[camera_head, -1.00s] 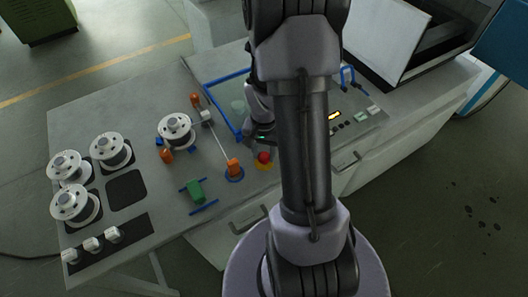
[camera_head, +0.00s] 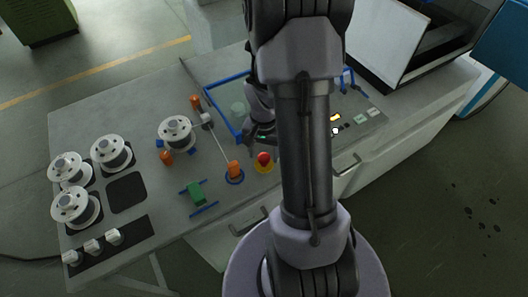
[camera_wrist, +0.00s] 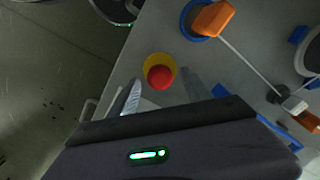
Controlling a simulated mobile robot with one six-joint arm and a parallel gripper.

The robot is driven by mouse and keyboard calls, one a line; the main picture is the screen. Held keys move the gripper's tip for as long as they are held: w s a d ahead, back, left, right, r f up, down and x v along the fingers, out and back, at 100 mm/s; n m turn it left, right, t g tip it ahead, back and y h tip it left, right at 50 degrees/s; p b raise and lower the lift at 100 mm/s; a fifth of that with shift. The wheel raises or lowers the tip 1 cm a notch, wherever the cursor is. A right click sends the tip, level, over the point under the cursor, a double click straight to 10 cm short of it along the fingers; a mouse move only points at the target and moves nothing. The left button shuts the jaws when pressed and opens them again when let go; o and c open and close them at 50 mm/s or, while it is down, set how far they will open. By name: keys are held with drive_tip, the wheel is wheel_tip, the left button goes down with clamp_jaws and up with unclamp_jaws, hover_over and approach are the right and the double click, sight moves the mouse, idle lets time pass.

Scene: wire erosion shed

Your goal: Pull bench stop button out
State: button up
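The bench stop button (camera_head: 264,158) is a red mushroom head on a yellow round base, near the front edge of the grey bench. In the wrist view the red button (camera_wrist: 160,76) sits just beyond and between my two fingertips. My gripper (camera_wrist: 162,88) is open, one finger on each side of the button and apart from it. In the head view my gripper (camera_head: 264,142) is partly hidden behind my arm, just behind the button.
An orange post (camera_head: 234,169) in a blue ring stands left of the button, with a thin rod running to a grey block. A green block (camera_head: 196,192) and several white spools (camera_head: 73,206) are further left. A blue frame (camera_head: 222,104) lies behind. A control panel (camera_head: 352,122) is at right.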

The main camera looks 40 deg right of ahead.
sight(264, 157)
wheel_tip(264, 157, up, 18)
drive_tip(key=p, duration=0.4)
drive_tip(key=shift+f+p, duration=0.25)
drive_tip(key=shift+p, duration=0.15)
drive_tip(key=s+a+n+t+y+b, duration=0.1)
drive_tip(key=s+a+n+t+b, duration=0.2)
drive_tip(key=a+b, duration=0.4)
drive_tip(key=s+a+f+n+t+y+b, duration=0.1)
drive_tip(key=s+a+n+b, duration=0.3)
drive_tip(key=a, duration=1.3)
drive_tip(key=shift+s+a+f+t+b, duration=0.2)
drive_tip(key=shift+t+b, duration=0.7)
drive_tip(key=shift+b, duration=1.35)
drive_tip(key=shift+d, duration=0.1)
